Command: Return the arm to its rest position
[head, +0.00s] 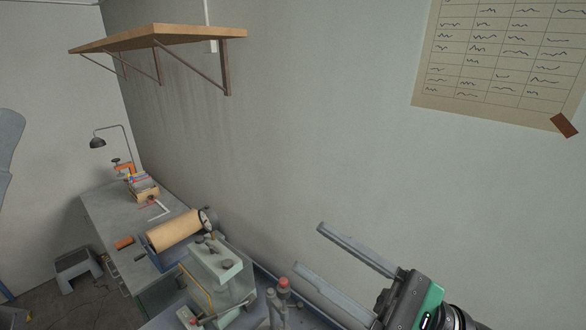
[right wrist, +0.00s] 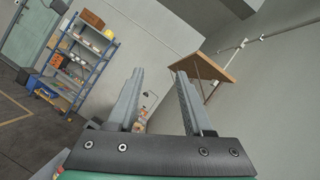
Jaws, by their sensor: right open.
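My right gripper (head: 308,247) is raised in front of the grey wall at the lower middle right of the head view. Its two long grey fingers are spread apart and point to the left, with nothing between them. The right wrist view also shows the open fingers (right wrist: 160,72), empty. My left gripper is not in the head view; only a blue-grey shape shows at the left edge.
Below and left stands the concrete bench (head: 100,213) with a tan roller (head: 174,231), a green-grey machine (head: 214,264) and a red-topped part (head: 283,283). A wooden shelf (head: 160,36) is on the wall. A blue shelving rack (right wrist: 82,55) stands far off. Air around the gripper looks clear.

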